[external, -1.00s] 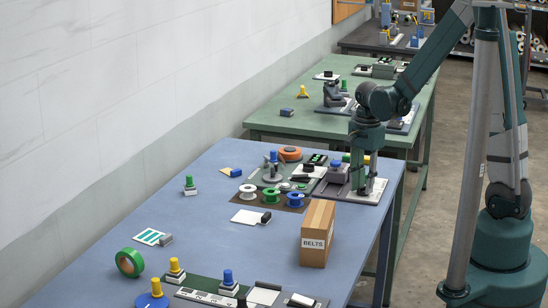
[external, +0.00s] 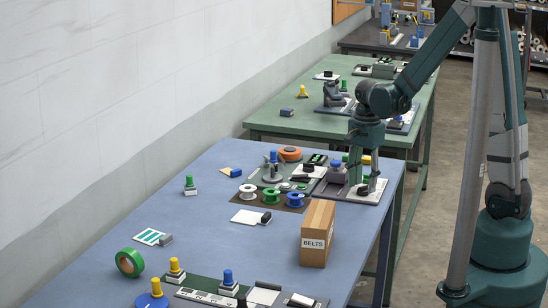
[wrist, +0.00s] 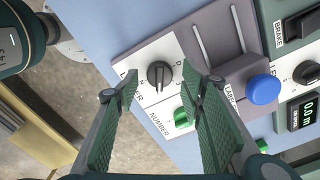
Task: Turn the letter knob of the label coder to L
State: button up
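The letter knob (wrist: 160,74), a dark round knob with a raised grip bar, sits on the white dial plate of the label coder (wrist: 222,72) in the wrist view. Printed letters show around it, partly covered by my left finger; I cannot tell surely which one it points at. My gripper (wrist: 160,87) is open, one green finger on each side of the knob in the picture, with gaps to both. Whether the tips are down at its height is unclear.
A green number knob (wrist: 183,117) and a blue button (wrist: 263,90) are close by on the coder. The BELTS box (external: 317,234) and spools (external: 270,195) stand nearby on the blue table.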

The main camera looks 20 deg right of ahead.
notch_tip(320, 180, up, 11)
jog(key=shift+r, duration=0.15)
dwell(0.6)
dwell(0.6)
jog(key=s+d+r+n+t, duration=0.3)
jog(key=s+d+r+n, duration=0.1)
jog(key=s+n, duration=0.3)
jog(key=s+d+r+n+t, duration=0.4)
jog(key=s+d+r+n, duration=0.1)
jog(key=s+d+n, duration=0.2)
jog(key=shift+s+n, duration=0.35)
jog(key=shift+n, duration=0.15)
dwell(0.3)
